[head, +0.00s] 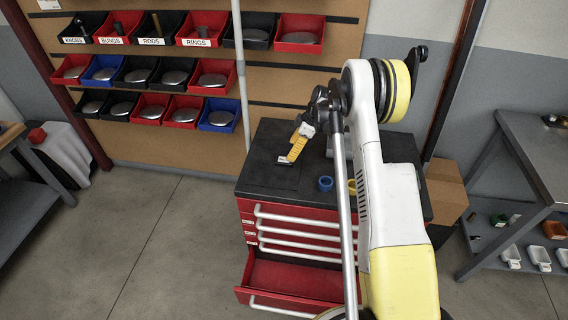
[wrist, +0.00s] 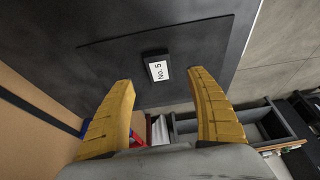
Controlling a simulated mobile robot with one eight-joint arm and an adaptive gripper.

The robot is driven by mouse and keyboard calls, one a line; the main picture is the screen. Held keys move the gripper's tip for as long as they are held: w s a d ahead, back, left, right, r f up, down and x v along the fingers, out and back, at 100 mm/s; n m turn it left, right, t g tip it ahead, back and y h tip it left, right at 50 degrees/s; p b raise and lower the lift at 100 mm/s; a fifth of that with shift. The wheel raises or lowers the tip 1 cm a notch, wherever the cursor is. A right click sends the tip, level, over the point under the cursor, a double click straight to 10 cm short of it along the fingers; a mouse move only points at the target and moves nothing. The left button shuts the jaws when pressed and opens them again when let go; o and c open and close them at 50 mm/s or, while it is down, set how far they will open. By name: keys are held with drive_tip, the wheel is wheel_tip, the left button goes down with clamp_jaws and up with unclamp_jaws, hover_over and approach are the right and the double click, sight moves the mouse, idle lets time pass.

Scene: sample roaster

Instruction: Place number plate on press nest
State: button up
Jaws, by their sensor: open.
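A small dark block with a white face marked "No. 5" (wrist: 158,69), which looks like the number plate, lies on a flat dark panel (wrist: 205,40) in the wrist view. In the head view the panel (head: 262,178) is on top of the red tool chest. My gripper (head: 291,158) is over the panel with its yellow fingers pointing down. In the wrist view the gripper (wrist: 163,80) is open and empty, its fingertips apart on either side of the marked block. I cannot tell which thing is the press nest.
A blue ring (head: 325,184) and a yellow ring (head: 352,187) are on the chest top, right of the gripper. The chest's bottom drawer (head: 295,280) is pulled out. Racks of bins (head: 150,75) hang behind; a grey bench (head: 530,160) stands right.

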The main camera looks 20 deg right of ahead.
sight(284, 161)
drive_tip(key=b+x, duration=0.1)
drive_tip(key=x, duration=0.2)
drive_tip(key=b+x, duration=0.1)
drive_tip(key=x, duration=0.3)
drive_tip(key=shift+d+b, duration=0.25)
drive_tip(key=shift+b, duration=0.1)
drive_tip(key=shift+c, duration=0.2)
clamp_jaws()
